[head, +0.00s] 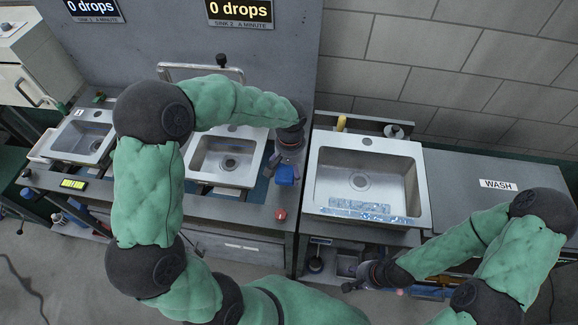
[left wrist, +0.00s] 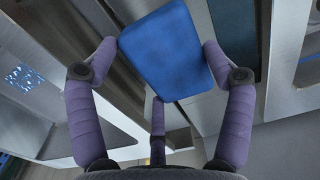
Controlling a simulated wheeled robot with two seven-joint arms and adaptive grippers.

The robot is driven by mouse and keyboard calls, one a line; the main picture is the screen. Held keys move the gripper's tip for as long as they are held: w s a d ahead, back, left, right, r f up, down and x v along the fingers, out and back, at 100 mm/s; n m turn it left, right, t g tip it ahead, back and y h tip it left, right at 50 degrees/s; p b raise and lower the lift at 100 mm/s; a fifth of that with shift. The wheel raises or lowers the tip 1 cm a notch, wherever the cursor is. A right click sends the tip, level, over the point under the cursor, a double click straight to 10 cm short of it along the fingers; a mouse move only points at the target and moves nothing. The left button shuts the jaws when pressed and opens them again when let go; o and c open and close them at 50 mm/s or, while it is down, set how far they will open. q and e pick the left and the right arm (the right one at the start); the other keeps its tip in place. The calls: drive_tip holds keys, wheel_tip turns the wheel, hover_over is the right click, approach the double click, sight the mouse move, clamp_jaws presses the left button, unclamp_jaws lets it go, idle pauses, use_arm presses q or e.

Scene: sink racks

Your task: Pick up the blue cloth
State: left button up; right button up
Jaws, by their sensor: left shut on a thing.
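The blue cloth (head: 286,174) is a small blue block-like shape at the counter edge between the middle sink and the large sink. My left gripper (head: 284,163) points down over it and is shut on it. In the left wrist view the blue cloth (left wrist: 166,48) fills the space between the purple fingers of my left gripper (left wrist: 160,62), with side fingertips at its left and right edges. Whether it clears the counter is hard to tell. My right gripper (head: 350,286) hangs low in front of the large sink, seen too small to tell its jaws.
The large sink (head: 318,190) holds bluish specks at its front. The middle sink (head: 196,172) and left sink (head: 60,150) have faucets or rails behind. A red button (head: 281,213) sits on the counter front. A flat grey counter marked WASH (head: 498,184) is at right.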

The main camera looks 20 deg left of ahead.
use_arm(q)
drive_tip(key=s+d+r+p, duration=0.1)
drive_tip(key=s+d+r, duration=0.4)
drive_tip(key=s, duration=0.4)
drive_tip(key=shift+s+d+r, duration=0.15)
drive_tip(key=shift+s+r, duration=0.1)
drive_tip(key=shift+r, duration=0.4)
drive_tip(key=o, duration=0.4)
drive_tip(key=c, duration=0.4)
drive_tip(key=shift+f, duration=0.1)
